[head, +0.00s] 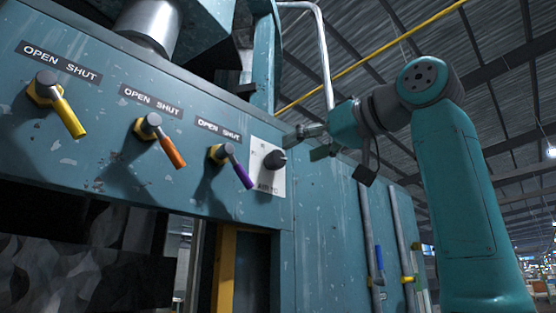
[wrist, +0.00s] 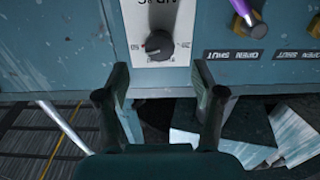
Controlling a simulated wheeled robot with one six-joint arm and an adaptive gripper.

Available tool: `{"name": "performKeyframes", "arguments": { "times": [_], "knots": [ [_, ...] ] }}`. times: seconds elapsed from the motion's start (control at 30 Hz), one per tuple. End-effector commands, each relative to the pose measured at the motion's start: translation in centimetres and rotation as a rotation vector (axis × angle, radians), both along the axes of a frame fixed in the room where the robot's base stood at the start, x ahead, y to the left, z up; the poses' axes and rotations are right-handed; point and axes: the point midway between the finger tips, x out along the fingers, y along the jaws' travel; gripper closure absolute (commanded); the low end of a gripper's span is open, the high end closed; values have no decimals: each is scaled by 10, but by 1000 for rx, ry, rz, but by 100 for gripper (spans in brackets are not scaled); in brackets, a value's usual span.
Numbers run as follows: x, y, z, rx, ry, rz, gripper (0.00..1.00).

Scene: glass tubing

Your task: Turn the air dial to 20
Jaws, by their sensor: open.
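The air dial (head: 274,160) is a dark round knob on a white plate (head: 266,184) on the teal panel, right of the levers. In the wrist view the dial (wrist: 158,44) sits above and between my gripper's fingers, with a small red mark on its left side. The plate shows upside down there, and its scale is too small or cut off to read. My gripper (head: 303,138) is at the panel, right of and slightly above the dial in the head view. In the wrist view my gripper (wrist: 161,78) is open and empty, its fingers apart and not around the dial.
A yellow lever (head: 68,117), an orange lever (head: 171,153) and a purple lever (head: 236,172) stick out left of the dial under "OPEN SHUT" labels. Vertical pipes (head: 369,240) run down the panel at the right. Below the panel is a dark opening (head: 80,250).

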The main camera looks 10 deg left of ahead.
Motion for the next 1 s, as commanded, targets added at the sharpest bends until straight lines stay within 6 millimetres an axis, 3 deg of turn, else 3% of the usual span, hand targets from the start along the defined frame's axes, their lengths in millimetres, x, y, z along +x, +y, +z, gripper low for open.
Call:
{"name": "performKeyframes", "arguments": {
  "times": [0.2,0.4,0.83,1.0],
  "knots": [
    [24,32,0,0,1,2,32],
    [38,50,0,0,0,2,32],
    [43,55,0,-1,-1,0,32],
    [43,55,0,-1,-1,0,74]
  ]
}}
